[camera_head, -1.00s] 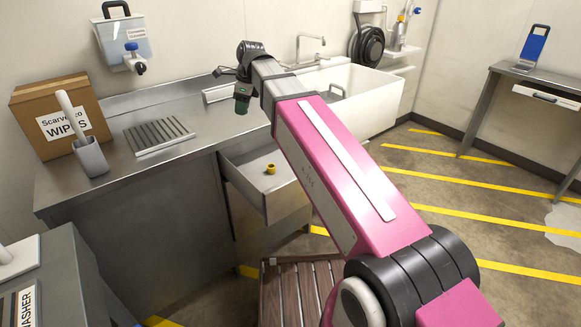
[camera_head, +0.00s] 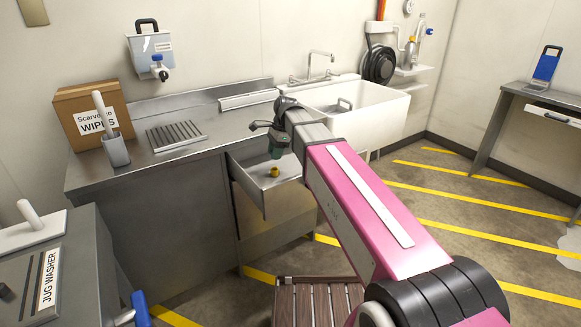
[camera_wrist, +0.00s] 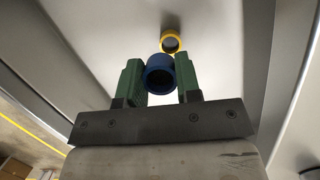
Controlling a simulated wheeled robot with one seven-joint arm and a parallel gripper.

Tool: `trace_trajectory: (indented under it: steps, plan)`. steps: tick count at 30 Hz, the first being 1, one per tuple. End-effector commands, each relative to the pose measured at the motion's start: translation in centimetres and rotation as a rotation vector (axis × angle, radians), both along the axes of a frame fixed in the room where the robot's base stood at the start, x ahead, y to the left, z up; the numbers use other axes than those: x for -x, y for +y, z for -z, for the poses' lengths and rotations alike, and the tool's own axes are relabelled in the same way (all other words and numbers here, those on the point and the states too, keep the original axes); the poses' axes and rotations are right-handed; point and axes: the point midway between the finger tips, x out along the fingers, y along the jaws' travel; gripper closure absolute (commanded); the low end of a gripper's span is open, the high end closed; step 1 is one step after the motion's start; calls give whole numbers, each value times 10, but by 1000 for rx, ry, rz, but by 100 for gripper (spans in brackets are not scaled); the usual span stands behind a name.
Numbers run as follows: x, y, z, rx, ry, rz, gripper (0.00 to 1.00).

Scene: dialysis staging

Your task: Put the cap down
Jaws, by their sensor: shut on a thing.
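A blue ring-shaped cap (camera_wrist: 159,74) sits between the two green fingers of my gripper (camera_wrist: 160,80) in the wrist view. My gripper is shut on it. In the head view my gripper (camera_head: 277,152) points down over the open drawer (camera_head: 262,201), and the blue cap cannot be made out there. A yellow ring-shaped cap (camera_wrist: 172,42) lies on the pale drawer floor just beyond the blue one in the wrist view. It also shows in the head view (camera_head: 274,172), below my gripper.
The steel counter (camera_head: 215,125) is above the drawer, with a cardboard box (camera_head: 90,116), a white-handled brush in a holder (camera_head: 116,150) and a drain grille (camera_head: 176,136). A white sink (camera_head: 385,117) is at the right. A slatted wooden stool (camera_head: 315,305) stands in front.

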Motion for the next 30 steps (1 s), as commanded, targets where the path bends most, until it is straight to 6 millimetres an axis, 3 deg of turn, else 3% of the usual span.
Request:
trace_trajectory:
  steps: [6, 12, 17, 27, 30]
  plan:
    - [-31, -33, 26, 0, 0, 4, 94]
    - [-47, -51, 41, 0, 0, 2, 94]
    - [-49, -54, 46, 0, -1, 0, 94]
    - [-48, -54, 82, 0, -1, 1, 94]
    - [-48, -54, 84, 0, -1, 0, 94]
